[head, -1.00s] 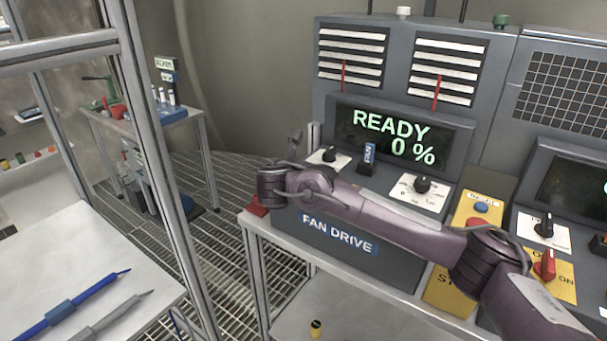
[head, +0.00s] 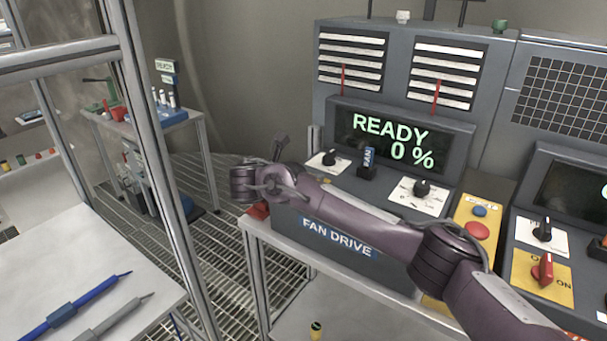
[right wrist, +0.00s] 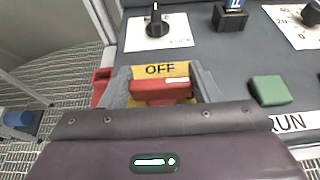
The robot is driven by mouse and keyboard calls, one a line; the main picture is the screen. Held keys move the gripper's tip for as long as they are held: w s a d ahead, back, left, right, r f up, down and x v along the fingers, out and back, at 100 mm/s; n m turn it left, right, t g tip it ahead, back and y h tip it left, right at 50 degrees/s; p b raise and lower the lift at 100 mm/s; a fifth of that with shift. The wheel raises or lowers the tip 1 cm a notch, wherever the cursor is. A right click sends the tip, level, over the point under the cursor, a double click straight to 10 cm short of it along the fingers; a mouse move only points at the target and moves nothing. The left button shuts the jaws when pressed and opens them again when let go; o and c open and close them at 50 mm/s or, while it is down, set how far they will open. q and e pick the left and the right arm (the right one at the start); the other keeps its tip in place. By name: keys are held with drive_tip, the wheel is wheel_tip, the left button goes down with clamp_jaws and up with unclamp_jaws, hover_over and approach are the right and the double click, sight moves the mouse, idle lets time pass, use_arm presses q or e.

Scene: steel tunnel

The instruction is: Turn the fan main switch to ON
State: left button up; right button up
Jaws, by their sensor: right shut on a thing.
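The fan main switch has a red handle (right wrist: 161,92) on a yellow plate (right wrist: 163,70) in the right wrist view. The word OFF shows above the handle, which lies crosswise with a white mark toward its right end. My right gripper (right wrist: 162,84) is shut on the handle, a grey finger at each end. The plate's lower part is hidden by my gripper body. In the head view my right wrist covers the left front of the fan drive console (head: 285,217), hiding the switch. The display (head: 391,137) reads READY 0 %. My left gripper is not in view.
A black knob (right wrist: 157,24), a blue-topped selector (right wrist: 231,15) and a green button (right wrist: 269,90) by a RUN label surround the switch. A red button (head: 477,231) and another red handle (head: 542,269) are farther right. A frame post (head: 157,150) stands left.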

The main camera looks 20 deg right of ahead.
drive_tip(key=o, duration=1)
drive_tip(key=b+v, duration=0.1)
drive_tip(key=v, duration=0.6)
drive_tip(key=shift+s+a+r+b, duration=0.15)
drive_tip(key=shift+s+a+b, duration=0.1)
drive_tip(key=shift+a+b, duration=0.1)
